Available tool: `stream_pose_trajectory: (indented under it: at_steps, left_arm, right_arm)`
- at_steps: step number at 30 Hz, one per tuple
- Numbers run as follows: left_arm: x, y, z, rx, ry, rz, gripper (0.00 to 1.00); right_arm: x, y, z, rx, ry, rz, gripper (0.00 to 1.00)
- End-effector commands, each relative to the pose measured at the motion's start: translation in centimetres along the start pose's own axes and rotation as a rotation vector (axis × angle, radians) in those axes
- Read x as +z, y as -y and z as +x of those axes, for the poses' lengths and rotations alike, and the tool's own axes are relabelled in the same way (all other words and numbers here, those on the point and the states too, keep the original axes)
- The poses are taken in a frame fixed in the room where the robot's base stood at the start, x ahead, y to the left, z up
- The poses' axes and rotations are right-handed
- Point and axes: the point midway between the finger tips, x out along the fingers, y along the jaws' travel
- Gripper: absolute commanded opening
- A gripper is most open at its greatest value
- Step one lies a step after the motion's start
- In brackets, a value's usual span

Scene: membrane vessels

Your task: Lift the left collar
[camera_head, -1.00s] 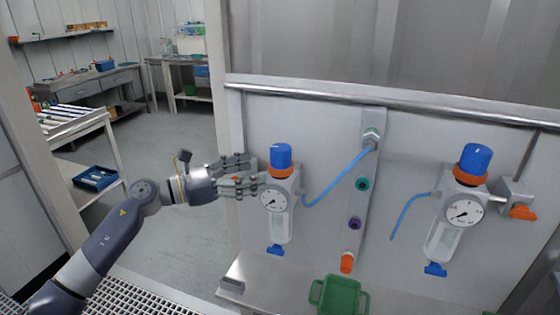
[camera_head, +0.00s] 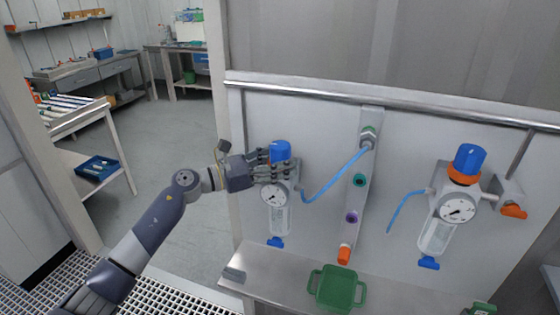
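The left vessel (camera_head: 276,220) is mounted on the panel, with a blue knob (camera_head: 280,150) on top, a round gauge (camera_head: 273,194) and a clear bowl. Its orange collar, just below the knob, is covered by the fingers of my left gripper (camera_head: 273,166). The fingers reach in from the left at collar height, above the gauge. I cannot tell whether they press on the collar or only lie around it. My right gripper is not in view.
A right vessel (camera_head: 439,231) with an orange collar (camera_head: 462,175) stands on the same panel. A blue hose (camera_head: 335,177) runs from the left vessel to the port strip. A green tray (camera_head: 338,289) sits on the steel ledge (camera_head: 283,267) below.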

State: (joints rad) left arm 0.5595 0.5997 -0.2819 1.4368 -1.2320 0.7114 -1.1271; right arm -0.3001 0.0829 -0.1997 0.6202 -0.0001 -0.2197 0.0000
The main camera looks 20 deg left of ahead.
Motion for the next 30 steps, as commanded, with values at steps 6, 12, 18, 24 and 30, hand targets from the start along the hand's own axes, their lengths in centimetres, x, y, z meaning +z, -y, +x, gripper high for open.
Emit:
stream_pose_trajectory:
  at_steps: [6, 12, 18, 24, 30]
  left_arm:
    - [0.1, 0.0, 0.0, 0.001, 0.001, 0.002, 0.09]
    - [1.5, -0.1, 0.0, 0.002, 0.003, 0.002, 0.09]
    - [1.8, -0.1, 0.0, 0.003, 0.006, 0.000, 0.54]
    - [1.6, -0.1, 0.0, 0.002, 0.004, 0.000, 0.73]
    - [1.5, 0.0, 0.0, 0.002, 0.002, 0.000, 0.73]
  right_arm:
    - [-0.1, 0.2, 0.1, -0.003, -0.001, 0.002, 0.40]
    - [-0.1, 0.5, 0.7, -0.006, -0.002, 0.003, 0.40]
    - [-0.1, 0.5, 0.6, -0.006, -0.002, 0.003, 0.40]
    - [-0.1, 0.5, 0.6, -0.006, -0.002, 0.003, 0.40]
    - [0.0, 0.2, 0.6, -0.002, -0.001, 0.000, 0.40]
